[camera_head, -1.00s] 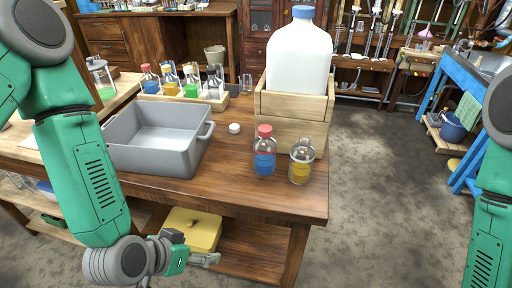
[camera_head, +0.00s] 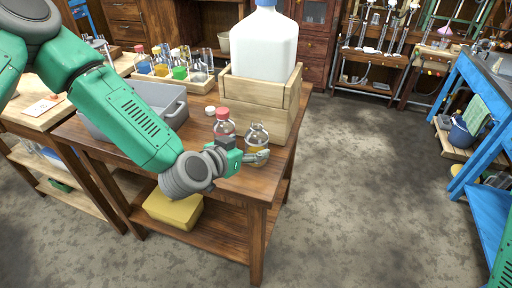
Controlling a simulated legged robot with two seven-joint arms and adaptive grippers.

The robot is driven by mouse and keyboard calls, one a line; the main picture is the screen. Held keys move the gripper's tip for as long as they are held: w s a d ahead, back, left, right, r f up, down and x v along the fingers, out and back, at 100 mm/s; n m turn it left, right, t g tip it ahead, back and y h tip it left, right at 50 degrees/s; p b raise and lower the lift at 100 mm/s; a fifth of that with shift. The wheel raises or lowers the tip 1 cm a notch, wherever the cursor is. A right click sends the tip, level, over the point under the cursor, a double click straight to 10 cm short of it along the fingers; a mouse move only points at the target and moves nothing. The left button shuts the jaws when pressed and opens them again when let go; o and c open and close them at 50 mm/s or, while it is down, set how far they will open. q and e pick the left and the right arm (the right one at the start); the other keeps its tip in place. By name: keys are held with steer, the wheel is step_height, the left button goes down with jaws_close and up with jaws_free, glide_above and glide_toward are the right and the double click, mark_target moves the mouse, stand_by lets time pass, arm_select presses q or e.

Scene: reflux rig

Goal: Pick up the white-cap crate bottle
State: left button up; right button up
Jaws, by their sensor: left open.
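A clear bottle with yellow liquid and a pale top (camera_head: 257,134) stands near the table's front right corner, beside the wooden crate. I cannot tell whether its top is a white cap. A red-capped bottle (camera_head: 223,122) stands just left of it. My left gripper (camera_head: 262,156) is open, in front of these two bottles at the table's front edge, and hides their lower parts. I cannot tell whether it touches the yellow bottle. A big white bottle with a blue cap (camera_head: 266,45) stands in the wooden crate (camera_head: 255,103). My right gripper is out of view.
A loose white cap (camera_head: 210,111) lies on the wooden table (camera_head: 190,143). A grey tub (camera_head: 172,108) stands at left, partly behind my left arm. A wooden rack (camera_head: 200,86) holds several small bottles behind it. A yellow box (camera_head: 172,209) sits on the lower shelf.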

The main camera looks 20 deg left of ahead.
mark_target(251, 145)
arm_select(q)
steer(key=x, duration=0.4)
steer(key=shift+w+d+f, duration=0.2)
steer(key=shift+w+d, duration=0.05)
steer(key=shift+d, duration=0.1)
steer(key=shift+a, duration=0.1)
steer(key=shift+c, duration=0.5)
steer(key=shift+a, duration=0.15)
steer(key=c, duration=1.4)
steer(key=shift+o, duration=0.2)
steer(key=shift+r, duration=0.15)
